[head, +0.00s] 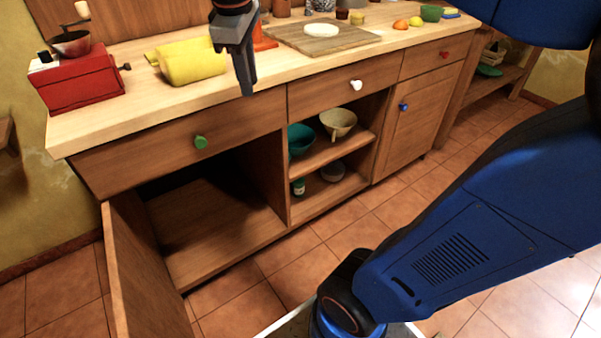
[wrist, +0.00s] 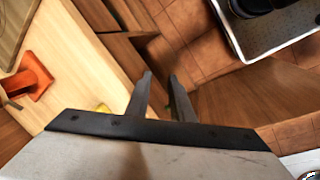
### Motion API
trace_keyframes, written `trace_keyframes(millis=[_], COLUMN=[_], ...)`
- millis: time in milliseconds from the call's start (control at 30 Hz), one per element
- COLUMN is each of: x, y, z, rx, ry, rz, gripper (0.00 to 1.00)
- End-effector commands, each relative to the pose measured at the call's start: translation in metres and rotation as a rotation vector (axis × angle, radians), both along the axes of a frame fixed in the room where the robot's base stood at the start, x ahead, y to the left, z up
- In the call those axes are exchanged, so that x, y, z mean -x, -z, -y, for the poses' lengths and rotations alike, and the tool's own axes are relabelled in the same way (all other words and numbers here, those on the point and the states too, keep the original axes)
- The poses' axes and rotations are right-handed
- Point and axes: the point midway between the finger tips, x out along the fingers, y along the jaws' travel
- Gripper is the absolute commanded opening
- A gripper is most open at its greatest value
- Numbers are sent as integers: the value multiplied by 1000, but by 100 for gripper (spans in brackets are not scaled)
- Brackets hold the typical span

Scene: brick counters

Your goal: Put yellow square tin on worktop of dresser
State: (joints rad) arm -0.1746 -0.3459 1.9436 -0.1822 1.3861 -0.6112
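The dresser has a light wooden worktop (head: 140,100) with drawers and compartments below. I cannot make out a yellow square tin for certain in either view. A small yellowish item (head: 357,18) stands at the back of the worktop, too small to tell its shape. My gripper (head: 247,92) points down by the worktop's front edge, above the left drawer. In the wrist view its two fingers (wrist: 160,75) are apart with nothing between them.
A yellow cloth-like bundle (head: 193,62), a red grinder (head: 80,82) and a cutting board (head: 318,40) occupy the worktop. The lower left door (head: 135,270) hangs open, its visible compartment floor (head: 215,230) bare. Bowls (head: 338,122) sit on the middle shelf.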

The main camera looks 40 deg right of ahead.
Motion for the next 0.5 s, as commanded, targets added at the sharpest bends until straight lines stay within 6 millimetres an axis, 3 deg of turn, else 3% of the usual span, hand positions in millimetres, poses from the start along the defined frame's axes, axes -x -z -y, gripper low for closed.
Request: trace_keyframes(millis=[33,200,500], x=[18,64,134], y=[12,57,142], z=[5,15,21], rx=[-27,-125,-300], ry=[55,253,594], rz=[24,106,225], gripper=[21,21,21])
